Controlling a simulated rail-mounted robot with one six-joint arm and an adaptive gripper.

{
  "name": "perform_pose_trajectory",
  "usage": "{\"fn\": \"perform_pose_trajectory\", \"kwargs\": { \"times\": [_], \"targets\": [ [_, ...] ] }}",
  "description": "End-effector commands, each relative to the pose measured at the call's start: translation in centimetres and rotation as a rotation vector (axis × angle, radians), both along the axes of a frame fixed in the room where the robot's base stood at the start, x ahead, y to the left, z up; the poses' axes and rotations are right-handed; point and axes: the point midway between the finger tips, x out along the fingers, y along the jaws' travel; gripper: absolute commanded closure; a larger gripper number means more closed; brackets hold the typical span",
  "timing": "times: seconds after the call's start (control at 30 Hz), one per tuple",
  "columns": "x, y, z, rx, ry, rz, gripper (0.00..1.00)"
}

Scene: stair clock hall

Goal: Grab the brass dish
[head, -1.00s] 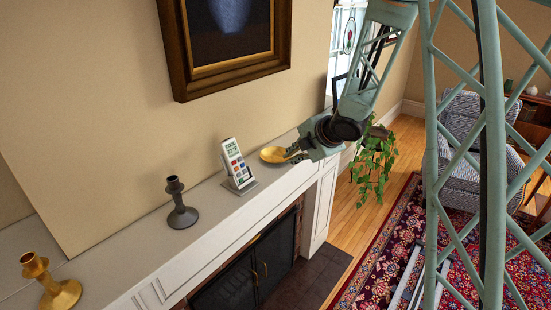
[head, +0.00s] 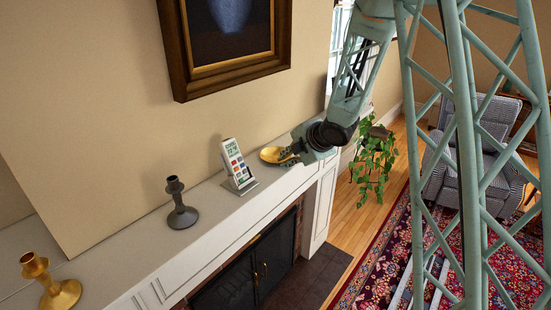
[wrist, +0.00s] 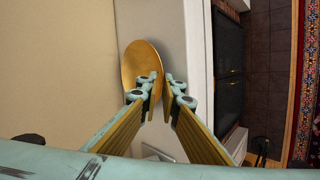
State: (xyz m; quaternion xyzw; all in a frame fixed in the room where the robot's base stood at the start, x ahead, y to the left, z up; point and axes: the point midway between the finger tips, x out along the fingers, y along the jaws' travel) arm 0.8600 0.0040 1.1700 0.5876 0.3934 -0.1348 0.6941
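The brass dish (head: 270,154) is a shallow golden dish near the far end of the white mantel. My gripper (head: 296,155) is at its right side in the head view, with its fingers at the rim. In the wrist view the dish (wrist: 140,62) is ahead of my gripper (wrist: 161,88). The fingertips are close together with a narrow gap between them. The left finger overlaps the dish's near part and the right finger is just outside its right edge. Contact with the rim is not clear. The dish seems to rest on the mantel.
The mantel (head: 128,245) also carries a white display device (head: 237,165), a dark candlestick (head: 180,205) and a brass candlestick (head: 55,287). A framed picture (head: 228,40) hangs on the wall behind. A green plant (head: 373,158) stands beyond the mantel's end.

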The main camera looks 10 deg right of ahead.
Motion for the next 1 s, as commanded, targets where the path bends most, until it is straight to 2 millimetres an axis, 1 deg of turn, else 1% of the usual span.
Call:
{"fn": "perform_pose_trajectory", "kwargs": {
  "times": [0.17, 0.23, 0.27, 0.67, 0.87, 1.0],
  "targets": [
    [0.0, 0.0, 0.0, 0.000, 0.000, 0.000, 0.95],
    [0.0, 0.0, 0.0, 0.000, 0.000, 0.000, 0.99],
    [0.0, 0.0, 0.0, 0.000, 0.000, 0.000, 1.00],
    [0.0, 0.0, 0.1, 0.000, -0.001, 0.001, 1.00],
    [0.0, 0.0, 1.1, 0.000, -0.002, 0.001, 1.00],
    [0.1, 0.0, 2.5, -0.001, -0.002, 0.000, 1.00]
  ]
}}
